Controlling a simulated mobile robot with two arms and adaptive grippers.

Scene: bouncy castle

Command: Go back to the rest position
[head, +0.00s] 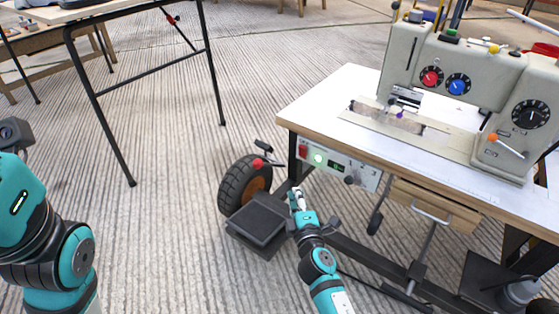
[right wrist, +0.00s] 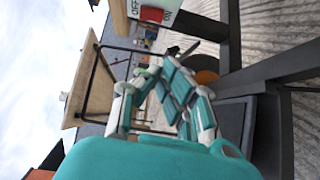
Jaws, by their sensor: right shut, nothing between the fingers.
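My right gripper (head: 297,194) is shut and empty. It is below the sewing table's control box, over the dark pedal, and I cannot tell whether it touches anything. In the right wrist view its teal and white fingers (right wrist: 160,72) are folded together with nothing between them. My left arm (head: 45,235) shows at the left edge, but its gripper is not in view.
A white-topped sewing table (head: 345,90) with a sewing machine (head: 415,60) stands at right. Its control box (head: 338,166), wheel (head: 243,185), dark pedal (head: 258,222) and legs are close to my right arm. A black-legged table (head: 95,95) stands at upper left. Floor between is clear.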

